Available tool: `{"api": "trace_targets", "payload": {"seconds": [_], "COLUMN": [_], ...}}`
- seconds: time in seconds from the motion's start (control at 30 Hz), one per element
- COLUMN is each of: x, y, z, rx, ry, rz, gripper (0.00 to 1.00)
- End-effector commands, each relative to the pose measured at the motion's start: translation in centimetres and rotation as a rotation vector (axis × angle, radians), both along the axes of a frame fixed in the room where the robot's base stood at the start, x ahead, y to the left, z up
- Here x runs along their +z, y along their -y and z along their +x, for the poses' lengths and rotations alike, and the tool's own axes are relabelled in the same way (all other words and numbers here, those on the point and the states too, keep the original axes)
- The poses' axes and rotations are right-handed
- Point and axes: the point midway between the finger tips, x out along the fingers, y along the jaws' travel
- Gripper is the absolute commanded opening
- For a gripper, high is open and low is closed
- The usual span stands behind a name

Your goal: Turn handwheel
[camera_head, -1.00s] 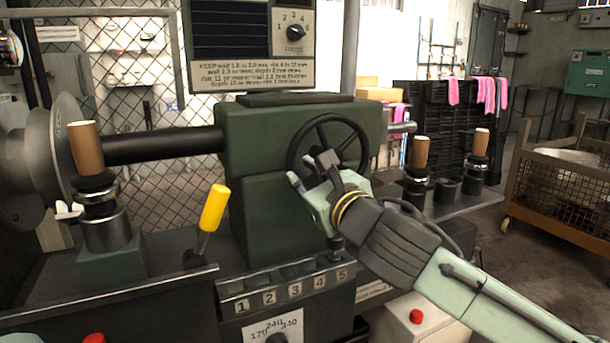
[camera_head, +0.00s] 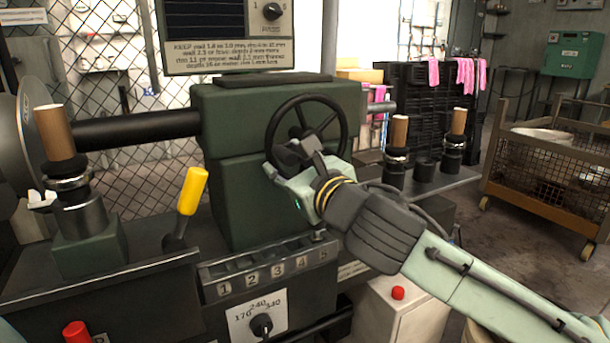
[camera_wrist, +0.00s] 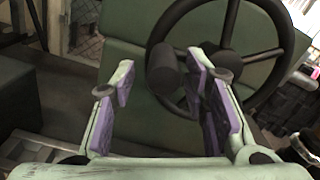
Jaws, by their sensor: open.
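The dark handwheel (camera_head: 346,128) is on the front of the green machine block. It also shows in the wrist view (camera_wrist: 292,42), with its hub (camera_wrist: 222,64) right of centre. A dark cylindrical knob (camera_wrist: 164,68) stands out from the wheel's left side. My gripper (camera_head: 284,163) is at the wheel's lower left in the head view, where the fingers are partly hidden. In the wrist view my gripper (camera_wrist: 162,84) is open, with purple-padded fingers on either side of the knob. The knob appears between or just beyond the fingertips; I cannot tell whether they touch it.
A yellow-handled lever (camera_head: 193,190) stands left of the wheel. Numbered buttons (camera_head: 265,273) and a dial (camera_head: 262,325) are below. Wooden-topped tool posts (camera_head: 397,150) stand at right. A mesh cart (camera_head: 545,180) stands farther right, with clear floor before it.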

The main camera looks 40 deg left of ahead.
Motion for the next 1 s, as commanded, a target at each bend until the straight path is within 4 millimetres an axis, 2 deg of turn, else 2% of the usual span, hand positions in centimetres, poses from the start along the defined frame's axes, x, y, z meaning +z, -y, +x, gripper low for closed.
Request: {"api": "trace_targets", "payload": {"seconds": [0.3,0.5,0.7,1.0], "x": [0.0,0.0,-0.1,-0.1], "y": [6.0,8.8,9.9,10.0], "z": [-2.3,-3.4,-4.0,-4.1], "rx": [-0.006,-0.006,-0.003,-0.002], "ry": [0.002,0.001,-0.001,-0.001], "rz": [-0.001,-0.001,-0.002,-0.001], "gripper": [0.41,0.41,0.41,0.41]}}
